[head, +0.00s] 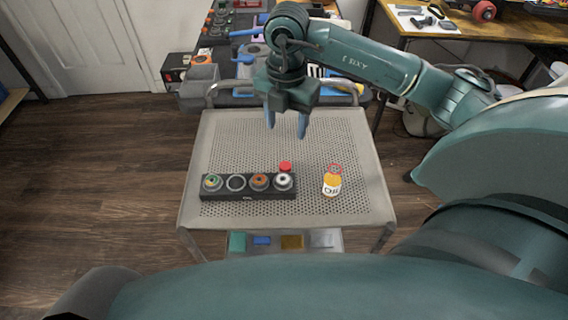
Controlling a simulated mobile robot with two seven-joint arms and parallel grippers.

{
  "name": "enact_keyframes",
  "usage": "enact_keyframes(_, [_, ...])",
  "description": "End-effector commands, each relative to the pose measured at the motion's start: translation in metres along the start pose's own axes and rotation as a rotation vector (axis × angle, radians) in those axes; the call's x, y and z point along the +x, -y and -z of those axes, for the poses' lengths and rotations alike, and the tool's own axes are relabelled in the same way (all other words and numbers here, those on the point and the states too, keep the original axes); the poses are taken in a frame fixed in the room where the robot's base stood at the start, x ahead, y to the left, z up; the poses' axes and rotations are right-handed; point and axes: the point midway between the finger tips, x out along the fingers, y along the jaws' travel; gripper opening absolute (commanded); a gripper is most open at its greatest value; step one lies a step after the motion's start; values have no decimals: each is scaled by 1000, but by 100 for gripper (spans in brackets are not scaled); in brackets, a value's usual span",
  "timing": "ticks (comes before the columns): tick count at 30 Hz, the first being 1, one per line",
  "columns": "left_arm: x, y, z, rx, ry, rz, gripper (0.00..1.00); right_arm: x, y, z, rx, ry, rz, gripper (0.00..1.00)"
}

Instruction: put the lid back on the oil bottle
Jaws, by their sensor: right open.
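A small bottle (332,185) with a white label and a yellow-orange upper part stands upright on the right half of the perforated cart top. A thin red ring shows at its top. A small red round piece (286,166), which looks like the lid, sits just behind the right end of a black block; whether it touches the block I cannot tell. My right gripper (286,131) hangs over the back half of the cart top, fingers down, open and empty. It is above and behind the red piece, apart from it and the bottle. My left gripper is not in view.
The black block (248,194) holds several round pieces in a row. The grey cart top (355,145) has free room at the back and around the bottle. A cluttered bench stands behind; a wooden table (500,30) with tools is at the back right.

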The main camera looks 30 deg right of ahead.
Motion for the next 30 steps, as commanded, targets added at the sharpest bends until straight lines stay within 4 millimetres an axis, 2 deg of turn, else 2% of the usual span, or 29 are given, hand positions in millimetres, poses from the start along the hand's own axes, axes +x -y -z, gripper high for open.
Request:
enact_keyframes(4, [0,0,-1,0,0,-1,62,16,0,0,0,-2,3,52])
enact_keyframes(12, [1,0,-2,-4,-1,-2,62,65,0,1,0,-3,3,52])
enact_keyframes(15, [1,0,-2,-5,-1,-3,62,76,0,0,0,-2,2,52])
enact_keyframes(27, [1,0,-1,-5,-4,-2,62,81,-1,0,-1,-2,0,52])
enact_keyframes(30, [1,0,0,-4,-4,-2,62,90,-1,0,-1,-3,3,52])
